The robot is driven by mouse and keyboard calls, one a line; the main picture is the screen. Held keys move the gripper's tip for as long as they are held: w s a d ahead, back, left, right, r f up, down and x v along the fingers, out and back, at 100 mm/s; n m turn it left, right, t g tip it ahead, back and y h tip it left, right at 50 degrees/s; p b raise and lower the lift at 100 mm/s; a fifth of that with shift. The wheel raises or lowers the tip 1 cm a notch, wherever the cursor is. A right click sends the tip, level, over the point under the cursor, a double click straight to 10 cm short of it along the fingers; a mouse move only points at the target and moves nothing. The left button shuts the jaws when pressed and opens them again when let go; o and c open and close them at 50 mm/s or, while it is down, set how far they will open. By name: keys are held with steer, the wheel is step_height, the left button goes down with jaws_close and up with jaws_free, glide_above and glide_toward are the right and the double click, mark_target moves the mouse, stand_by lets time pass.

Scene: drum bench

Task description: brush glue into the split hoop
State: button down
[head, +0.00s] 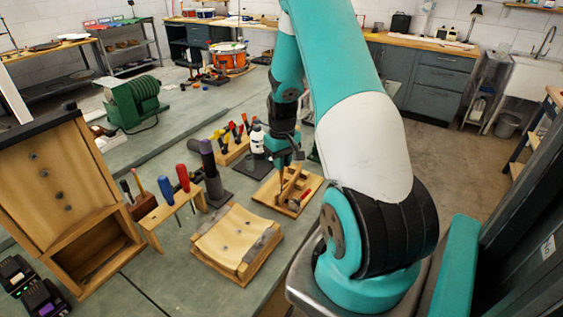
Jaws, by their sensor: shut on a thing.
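My gripper (284,158) is small in the head view, pointing down over a small wooden board (266,197) right of the middle. It is shut on a thin brown, stick-like thing (281,184), which hangs below the jaws; I cannot tell whether it is a brush or whether its tip touches the board. A light wooden piece (291,182) and a red-handled tool (306,193) are on the board. A white bottle with a dark lower part (257,138) stands behind it. I cannot make out the split hoop for certain.
A curved wooden cradle (237,236) is in front. Left are a rack of screwdrivers (163,213), a dark cylinder (209,165) and a large wooden box (62,170). A block of coloured-handled tools (233,150) and a green machine (130,102) stand farther back. Bare bench (172,150) lies between.

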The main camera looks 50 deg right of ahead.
steer(key=shift+w+d, duration=0.1)
steer(key=shift+d, duration=0.45)
steer(key=shift+w+a, duration=0.1)
steer(key=shift+a, duration=0.15)
stand_by(0.4)
steer(key=shift+a, duration=0.45)
steer(key=shift+w+a, duration=0.1)
steer(key=shift+a, duration=0.55)
stand_by(0.4)
